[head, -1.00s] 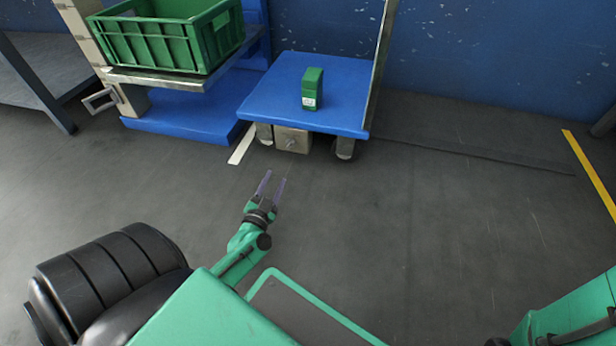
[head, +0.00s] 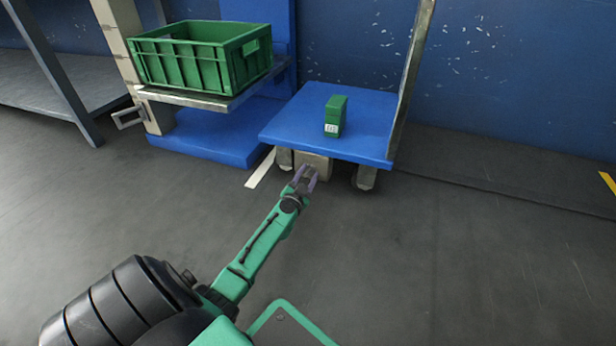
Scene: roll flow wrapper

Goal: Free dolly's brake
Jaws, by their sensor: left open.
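The dolly (head: 285,128) has a blue deck on wheels and a metal upright at its right side. A beige box (head: 322,166), likely the brake housing, sits under its front edge between the wheels. The knob seen on its face earlier is now hidden behind my left gripper. My left gripper (head: 306,176) is open, with its fingers in front of the box. I cannot tell whether they touch it or straddle the knob. My right gripper is out of view.
A small green box (head: 335,116) stands on the deck. Left of the dolly, a green crate (head: 190,62) rests on a raised metal shelf over a blue base (head: 205,140). A grey table (head: 85,80) is at far left. The floor right of the dolly is clear.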

